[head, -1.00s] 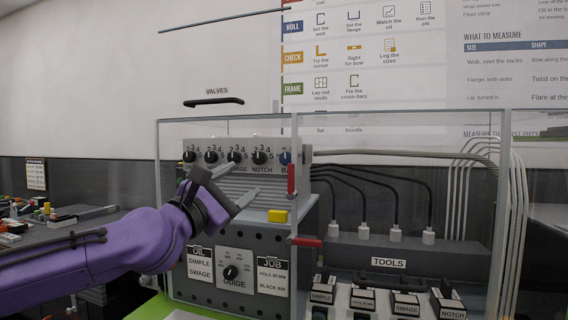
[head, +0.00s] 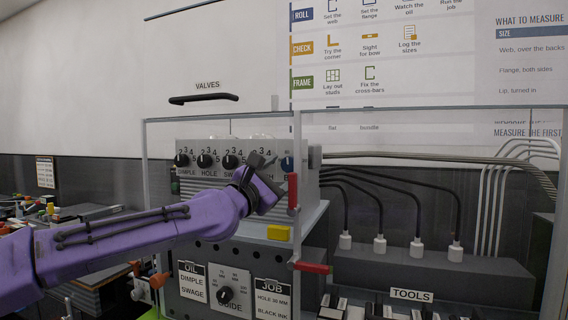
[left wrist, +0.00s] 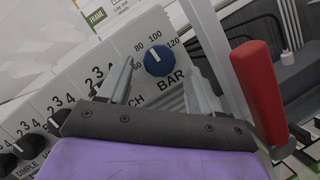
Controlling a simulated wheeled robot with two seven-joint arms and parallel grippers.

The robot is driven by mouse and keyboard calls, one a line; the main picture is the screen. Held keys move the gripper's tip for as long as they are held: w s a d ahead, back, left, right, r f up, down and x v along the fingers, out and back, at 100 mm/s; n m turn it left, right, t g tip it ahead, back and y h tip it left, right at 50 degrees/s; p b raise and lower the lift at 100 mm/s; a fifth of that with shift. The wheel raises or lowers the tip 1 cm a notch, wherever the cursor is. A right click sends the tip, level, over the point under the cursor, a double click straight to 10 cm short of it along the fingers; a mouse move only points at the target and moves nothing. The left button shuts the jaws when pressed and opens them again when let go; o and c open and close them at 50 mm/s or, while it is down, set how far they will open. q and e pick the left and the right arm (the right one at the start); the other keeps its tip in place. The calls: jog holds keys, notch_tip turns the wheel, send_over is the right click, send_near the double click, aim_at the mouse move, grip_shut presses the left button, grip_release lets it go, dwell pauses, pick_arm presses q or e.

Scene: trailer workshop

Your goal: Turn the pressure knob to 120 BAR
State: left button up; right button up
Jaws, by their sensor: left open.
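The blue pressure knob (left wrist: 158,60), marked BAR, sits at the right end of the valve panel (left wrist: 95,75). Its scale reads 60, 80, 100 and 120 in the left wrist view. Its white pointer line leans up and left, around 80 to 100; I cannot tell the exact value. The knob also shows in the head view (head: 287,163), just right of my left gripper (head: 265,160). In the left wrist view my left gripper (left wrist: 160,86) is open and empty, its fingers spread to either side below the knob, apart from it. My right gripper is not in view.
Black knobs (head: 206,161) line the panel to the left. A red handle (head: 292,192) on the clear guard's post stands close right of the gripper. A yellow block (head: 278,232) is below. Cables with white plugs (head: 379,244) are at the right.

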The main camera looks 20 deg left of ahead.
pick_arm(q)
jog(key=shift+x, duration=0.75)
jog(key=shift+s+r, duration=0.15)
jog(key=c, duration=1)
jog(key=shift+c, duration=0.2)
